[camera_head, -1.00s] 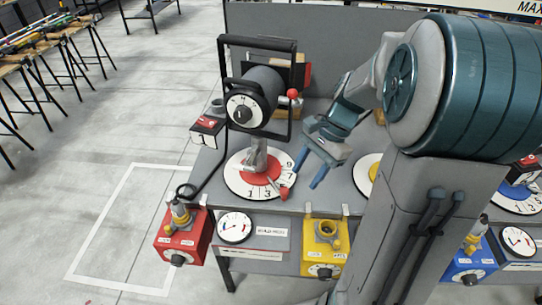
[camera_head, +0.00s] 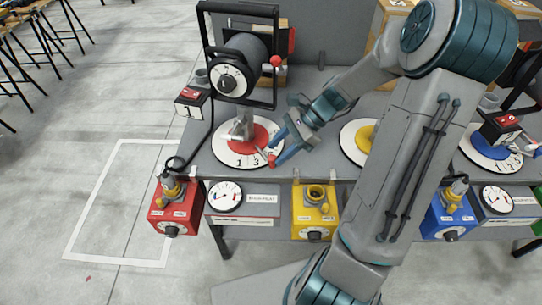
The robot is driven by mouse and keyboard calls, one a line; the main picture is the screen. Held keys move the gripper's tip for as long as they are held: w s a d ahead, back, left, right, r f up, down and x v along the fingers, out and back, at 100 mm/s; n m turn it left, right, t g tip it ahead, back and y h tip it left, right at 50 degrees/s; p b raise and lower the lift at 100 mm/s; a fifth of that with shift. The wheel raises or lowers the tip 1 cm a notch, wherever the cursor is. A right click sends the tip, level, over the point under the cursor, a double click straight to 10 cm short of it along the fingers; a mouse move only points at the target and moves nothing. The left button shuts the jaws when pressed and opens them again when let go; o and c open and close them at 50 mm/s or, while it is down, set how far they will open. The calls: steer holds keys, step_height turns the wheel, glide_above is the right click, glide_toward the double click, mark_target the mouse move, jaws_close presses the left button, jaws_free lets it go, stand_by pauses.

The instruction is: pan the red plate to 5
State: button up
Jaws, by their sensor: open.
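The red plate (camera_head: 266,133) is a red disc in a white numbered ring (camera_head: 230,158), lying flat on the grey bench. A lamp (camera_head: 236,72) in a black yoke stands over it on a metal post. A short handle with a red knob (camera_head: 271,160) sticks out over the front right of the ring. My gripper (camera_head: 275,148) comes from the right with its blue fingers open at the ring's right side, close to the knob. I cannot tell whether they touch the handle. Some ring numbers are hidden, and I cannot read the present setting for sure.
A red box (camera_head: 174,214), a gauge panel (camera_head: 262,206) and a yellow box (camera_head: 315,222) hang along the front edge. A yellow plate (camera_head: 350,135) lies to the right, partly behind my arm. A blue plate (camera_head: 480,160) and blue box (camera_head: 440,222) are farther right.

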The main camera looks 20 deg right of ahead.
mark_target(271, 157)
steer(key=shift+x, duration=1.9)
jaws_close()
steer(key=shift+w+d+r+n+g+p, duration=0.25)
steer(key=shift+d+n+g+p, duration=0.15)
steer(key=shift+d+n+p, duration=0.15)
steer(key=shift+w+d+f+n+g+p, duration=0.1)
steer(key=shift+w+d+n+g+p, duration=0.15)
steer(key=shift+d+n+g, duration=0.25)
steer(key=shift+w+d+f+n+g+p, duration=0.1)
steer(key=shift+w+d+n+g+p, duration=0.15)
steer(key=shift+d+n, duration=0.3)
steer(key=shift+d, duration=0.1)
jaws_free()
